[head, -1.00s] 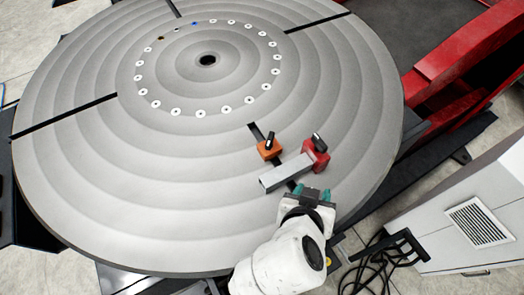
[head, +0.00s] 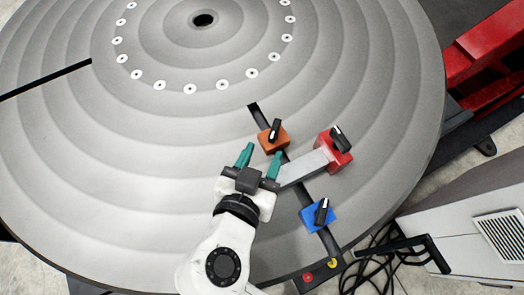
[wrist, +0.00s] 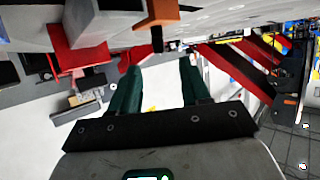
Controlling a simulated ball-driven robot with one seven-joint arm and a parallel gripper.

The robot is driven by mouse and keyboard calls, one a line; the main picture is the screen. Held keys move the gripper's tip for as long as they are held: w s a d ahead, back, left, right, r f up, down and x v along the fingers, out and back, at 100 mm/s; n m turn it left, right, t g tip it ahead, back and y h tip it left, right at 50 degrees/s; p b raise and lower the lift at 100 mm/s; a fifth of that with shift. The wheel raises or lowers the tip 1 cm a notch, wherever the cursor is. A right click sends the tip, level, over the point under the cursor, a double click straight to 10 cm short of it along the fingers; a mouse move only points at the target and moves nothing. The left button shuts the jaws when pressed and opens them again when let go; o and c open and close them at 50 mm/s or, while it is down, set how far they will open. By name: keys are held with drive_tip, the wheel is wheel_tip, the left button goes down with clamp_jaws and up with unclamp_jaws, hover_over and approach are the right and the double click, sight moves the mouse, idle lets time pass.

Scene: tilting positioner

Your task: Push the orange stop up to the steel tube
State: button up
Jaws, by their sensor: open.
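The orange stop (head: 267,142), with a black lever, sits on the dark radial slot of the round table. It also shows at the top of the wrist view (wrist: 160,12). The grey steel tube (head: 304,168) lies across the slot on the near side of the orange stop, with a gap between them. Its right end is at a red block (head: 333,158). My gripper (head: 260,158) is open, its two teal fingers pointing away from me, left of the tube. The right fingertip is close to the orange stop; I cannot tell if they touch.
A blue stop (head: 314,219) with a black lever sits on the slot, on the near side of the tube. A red button and a yellow button (head: 333,262) are near the slot's outer end. The grey table (head: 150,190) is clear to the left of my arm.

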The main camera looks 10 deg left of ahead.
sight(276, 127)
drive_tip(key=p+x, duration=0.1)
drive_tip(key=x, duration=0.9)
drive_tip(key=shift+w+f+p, duration=0.1)
drive_tip(key=shift+w+p, duration=0.05)
drive_tip(key=shift+p, duration=0.25)
clamp_jaws()
